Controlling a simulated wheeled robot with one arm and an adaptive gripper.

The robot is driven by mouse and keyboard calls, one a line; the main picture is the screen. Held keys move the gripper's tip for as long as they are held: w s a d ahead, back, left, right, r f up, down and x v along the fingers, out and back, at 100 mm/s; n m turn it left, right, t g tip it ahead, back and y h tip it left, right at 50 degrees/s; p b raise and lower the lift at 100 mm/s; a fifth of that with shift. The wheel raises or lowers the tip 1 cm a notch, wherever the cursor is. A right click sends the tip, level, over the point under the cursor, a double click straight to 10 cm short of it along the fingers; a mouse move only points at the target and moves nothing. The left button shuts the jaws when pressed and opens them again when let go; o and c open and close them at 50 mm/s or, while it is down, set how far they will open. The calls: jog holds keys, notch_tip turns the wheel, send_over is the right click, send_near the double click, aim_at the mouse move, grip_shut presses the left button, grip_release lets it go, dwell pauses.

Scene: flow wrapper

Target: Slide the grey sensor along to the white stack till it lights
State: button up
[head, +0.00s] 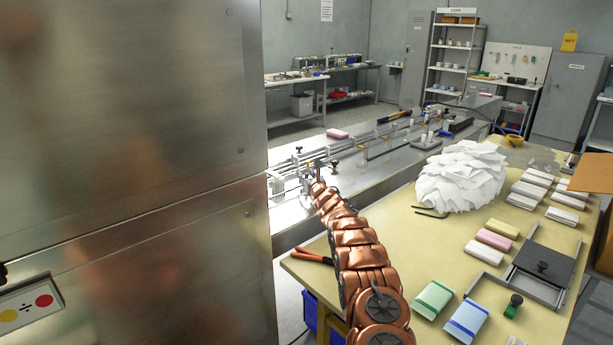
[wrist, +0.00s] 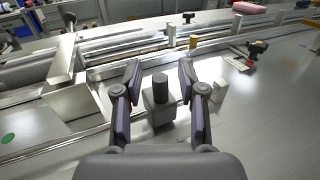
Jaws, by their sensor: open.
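The grey sensor (wrist: 159,102), a small block with a dark upright cylinder on top, stands on the metal bed in the wrist view. My gripper (wrist: 158,80) is open, with one finger on each side of the sensor; I cannot tell whether either finger touches it. A small white stack (wrist: 219,92) stands just right of my right finger, partly hidden by it, apart from the sensor. I see no lit lamp on the sensor. In the head view my gripper (head: 318,172) is small at the machine's bed, and the sensor cannot be made out.
Rails (wrist: 120,47) with a black-knobbed clamp (wrist: 188,18) run behind the sensor. Another black knob (wrist: 257,47) stands to the right. A large steel cabinet (head: 130,150) fills the left of the head view. A yellow table (head: 400,235) holds a white paper heap (head: 462,177) and several packs.

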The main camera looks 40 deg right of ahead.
jog(key=shift+c, duration=0.2)
grip_shut()
dwell(0.4)
